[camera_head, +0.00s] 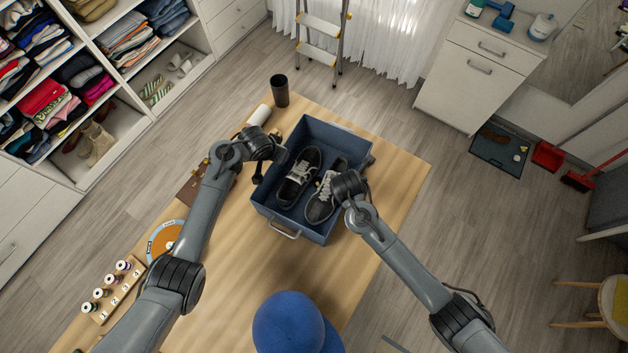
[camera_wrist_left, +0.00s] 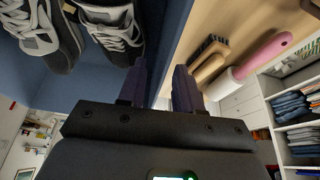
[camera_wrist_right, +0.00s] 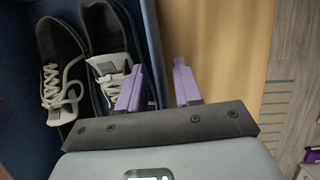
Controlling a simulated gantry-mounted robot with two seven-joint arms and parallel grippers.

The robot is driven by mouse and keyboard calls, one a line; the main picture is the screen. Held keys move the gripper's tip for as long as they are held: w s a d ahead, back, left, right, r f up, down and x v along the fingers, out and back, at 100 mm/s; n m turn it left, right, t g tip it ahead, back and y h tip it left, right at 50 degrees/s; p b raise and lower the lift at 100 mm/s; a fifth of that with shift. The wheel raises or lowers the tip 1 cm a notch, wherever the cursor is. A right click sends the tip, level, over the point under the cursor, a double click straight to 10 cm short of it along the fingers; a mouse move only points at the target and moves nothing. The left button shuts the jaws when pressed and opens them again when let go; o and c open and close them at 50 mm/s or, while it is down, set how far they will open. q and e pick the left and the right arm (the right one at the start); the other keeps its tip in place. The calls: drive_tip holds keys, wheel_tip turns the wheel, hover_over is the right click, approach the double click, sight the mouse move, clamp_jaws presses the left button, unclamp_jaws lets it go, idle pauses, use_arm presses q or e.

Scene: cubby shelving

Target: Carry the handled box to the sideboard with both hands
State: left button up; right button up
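The blue handled box (camera_head: 325,140) sits on the wooden table with a pair of dark sneakers (camera_head: 299,180) inside. A metal handle (camera_head: 284,231) shows on its near end. My left gripper (camera_wrist_left: 162,76) is open at the box's left wall, a finger on each side of the rim. My right gripper (camera_wrist_right: 158,82) is open at the right wall, its fingers likewise astride the rim. In the head view my wrists hide both fingertips. A white drawer cabinet (camera_head: 480,75), perhaps the sideboard, stands at the upper right.
A blue cap (camera_head: 290,325) lies at the table's near edge. A dumbbell (camera_head: 497,14) and tubs occupy the cabinet top. A stepladder (camera_head: 320,40) stands behind; floor between table and cabinet is clear.

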use_arm(q)
drive_tip(key=shift+w+f, duration=0.1)
drive_tip(key=shift+f, duration=0.15)
use_arm(e)
drive_tip(key=shift+f, duration=0.25)
use_arm(q)
clamp_jaws()
use_arm(e)
clamp_jaws()
use_arm(q)
drive_tip(key=shift+r, duration=0.1)
use_arm(e)
drive_tip(key=shift+w, duration=0.1)
